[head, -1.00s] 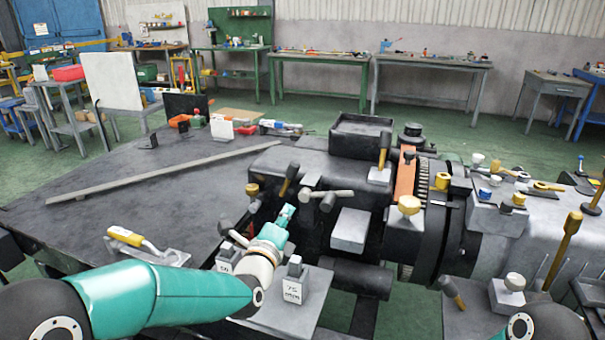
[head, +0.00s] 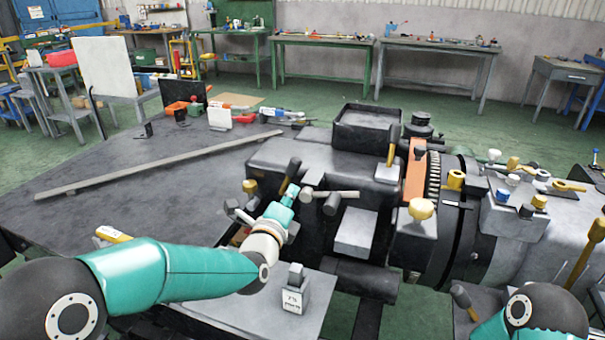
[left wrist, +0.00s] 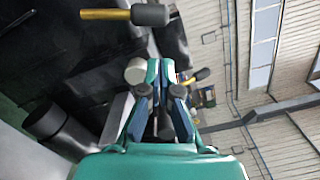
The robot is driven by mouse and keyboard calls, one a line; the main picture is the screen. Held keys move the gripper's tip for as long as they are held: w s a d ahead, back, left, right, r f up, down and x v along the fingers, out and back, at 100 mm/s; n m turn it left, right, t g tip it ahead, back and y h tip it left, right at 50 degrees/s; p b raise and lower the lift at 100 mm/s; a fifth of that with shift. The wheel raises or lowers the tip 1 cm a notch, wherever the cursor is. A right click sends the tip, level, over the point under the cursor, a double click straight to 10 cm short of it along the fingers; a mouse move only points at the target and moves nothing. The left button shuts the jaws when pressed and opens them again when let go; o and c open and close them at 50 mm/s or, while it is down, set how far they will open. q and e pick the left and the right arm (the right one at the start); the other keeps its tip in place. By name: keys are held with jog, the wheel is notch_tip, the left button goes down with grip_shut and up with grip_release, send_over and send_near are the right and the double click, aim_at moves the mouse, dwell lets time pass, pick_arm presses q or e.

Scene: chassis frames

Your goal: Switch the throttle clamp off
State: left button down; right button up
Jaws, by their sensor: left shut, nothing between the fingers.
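No label shows which part is the throttle clamp. A light-handled lever (head: 336,194) sticks out of the dark machine housing (head: 262,160), with a round grey end at its left. A dark-gripped lever with a yellow stem (head: 290,174) stands just above; a similar lever (left wrist: 125,14) crosses the top of the left wrist view. My left gripper (head: 287,196) is shut and empty, its tip just left of the round end. In the left wrist view the fingers (left wrist: 160,100) partly hide a pale round end (left wrist: 135,70); contact cannot be told. My right gripper is out of view.
A grey block marked 75 (head: 294,290) stands on a plate below my left arm. A long bar (head: 160,165) lies on the dark bench, which is mostly clear on the left.

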aim_at(303, 180)
pick_arm(q)
jog(key=p+x, duration=0.1)
jog(key=x, duration=0.8)
jog(key=shift+p, duration=0.3)
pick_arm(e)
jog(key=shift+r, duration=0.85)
pick_arm(q)
jog(key=shift+a, duration=0.1)
